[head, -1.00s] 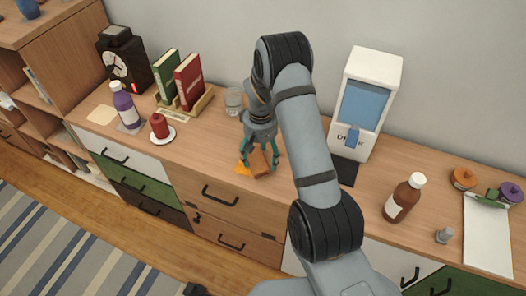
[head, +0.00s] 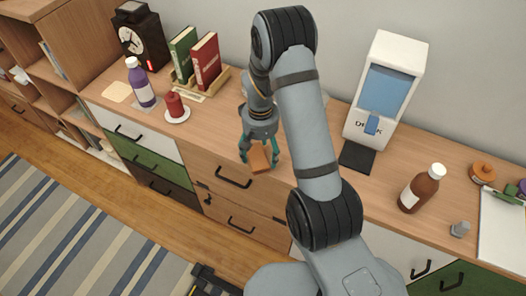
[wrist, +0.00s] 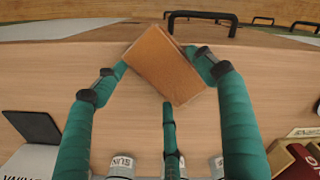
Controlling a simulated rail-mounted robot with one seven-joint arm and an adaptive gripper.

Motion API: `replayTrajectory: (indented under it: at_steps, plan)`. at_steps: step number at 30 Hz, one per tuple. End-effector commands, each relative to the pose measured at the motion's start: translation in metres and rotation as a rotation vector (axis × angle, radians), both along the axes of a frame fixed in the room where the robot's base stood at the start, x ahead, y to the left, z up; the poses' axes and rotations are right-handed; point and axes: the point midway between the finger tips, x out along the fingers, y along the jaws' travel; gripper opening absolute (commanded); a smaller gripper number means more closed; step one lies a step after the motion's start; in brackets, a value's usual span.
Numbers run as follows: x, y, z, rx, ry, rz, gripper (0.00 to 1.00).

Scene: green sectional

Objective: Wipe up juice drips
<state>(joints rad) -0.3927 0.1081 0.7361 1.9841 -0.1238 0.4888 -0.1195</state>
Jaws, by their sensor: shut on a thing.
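My gripper (head: 259,150) is low over the front part of the wooden cabinet top (head: 215,125), with teal fingers. It is shut on a brown-orange block (head: 258,159), which looks like a sponge. The wrist view also shows the block (wrist: 165,64), tilted between the fingertips near the front edge. I cannot tell whether it touches the surface. No orange juice drip shows in either current view; anything under the block is hidden. The white drink dispenser (head: 397,65) stands to the right, with a dark tray (head: 356,157) in front of it.
A brown bottle (head: 420,189), a small grey object (head: 460,229) and an orange lidded jar (head: 482,172) are to the right. Drawer handles project below the front edge.

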Motion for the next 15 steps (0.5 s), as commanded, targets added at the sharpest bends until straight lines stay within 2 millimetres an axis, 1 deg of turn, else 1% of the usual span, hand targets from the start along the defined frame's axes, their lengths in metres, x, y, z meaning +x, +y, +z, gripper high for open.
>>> replayTrajectory:
  at_steps: [1, 7, 15]
  plan:
    - [0.006, -0.003, 0.002, 0.001, -0.002, -0.001, 0.46]
    - [0.021, -0.01, -0.001, 0.0, 0.0, 0.002, 0.46]
    - [0.042, -0.018, 0.0, 0.0, -0.002, 0.008, 0.46]
